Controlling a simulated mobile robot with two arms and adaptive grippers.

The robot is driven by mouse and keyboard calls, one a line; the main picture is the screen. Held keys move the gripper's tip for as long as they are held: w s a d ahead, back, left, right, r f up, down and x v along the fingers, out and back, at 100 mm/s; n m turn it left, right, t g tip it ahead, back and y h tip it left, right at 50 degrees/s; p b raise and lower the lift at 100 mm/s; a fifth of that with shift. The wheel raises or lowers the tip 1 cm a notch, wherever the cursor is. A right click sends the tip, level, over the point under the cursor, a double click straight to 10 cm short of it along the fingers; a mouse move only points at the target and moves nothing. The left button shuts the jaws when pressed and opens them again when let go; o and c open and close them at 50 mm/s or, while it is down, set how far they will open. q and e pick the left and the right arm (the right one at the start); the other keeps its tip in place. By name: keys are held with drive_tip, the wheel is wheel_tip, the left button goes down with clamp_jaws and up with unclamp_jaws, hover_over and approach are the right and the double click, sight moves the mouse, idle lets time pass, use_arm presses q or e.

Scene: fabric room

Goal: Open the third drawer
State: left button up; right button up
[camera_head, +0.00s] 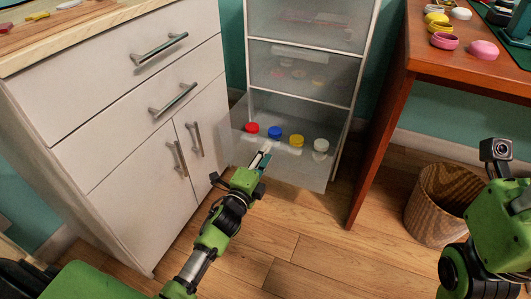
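A translucent drawer unit (308,75) stands at the back centre. Its third visible drawer from the top (245,162) is pulled out toward me. Inside it are a red lid (252,128), a blue lid (275,133), a yellow lid (296,140) and a white lid (321,145), seen from above. The two drawers above it look closed. My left gripper (265,153) is at the front edge of the pulled-out drawer, its narrow fingertips close together there. Whether they grip the edge is unclear. My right arm shows at the right; its fingertips are outside the picture.
A white cabinet (110,135) with metal handles stands close at the left. A reddish wooden desk (463,73) with several round coloured items stands at the right. A wooden bin (440,205) is on the floor below it. The wooden floor in front of the drawers is clear.

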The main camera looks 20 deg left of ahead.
use_arm(q)
drive_tip(key=shift+r, duration=0.15)
drive_tip(key=s, duration=1.2)
drive_tip(key=shift+a, duration=0.2)
